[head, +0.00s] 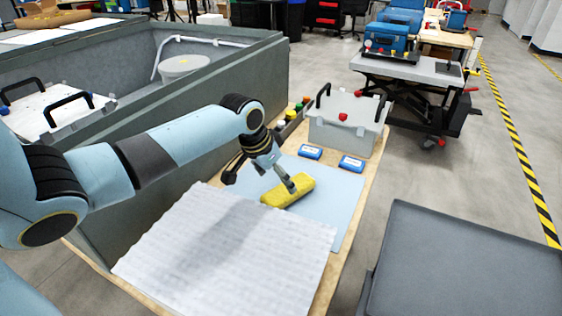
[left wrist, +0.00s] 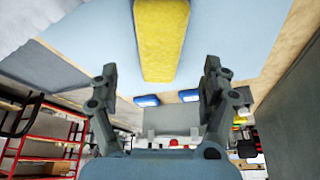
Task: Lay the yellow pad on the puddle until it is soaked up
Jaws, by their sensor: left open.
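The yellow pad (head: 303,187) lies on a light-blue mat (head: 342,200) on the wooden bench. My left gripper (head: 262,181) is at the pad, with one finger in front of it in the head view. In the left wrist view the pad (left wrist: 160,38) appears between the lines of the two spread fingers of my left gripper (left wrist: 159,72), with gaps on both sides. The gripper is open and holds nothing. I cannot make out a distinct puddle. My right gripper is not in view.
A white textured sheet (head: 225,255) covers the near bench. A grey-walled tub (head: 230,85) borders the left. A dark grey surface (head: 465,265) is at right.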

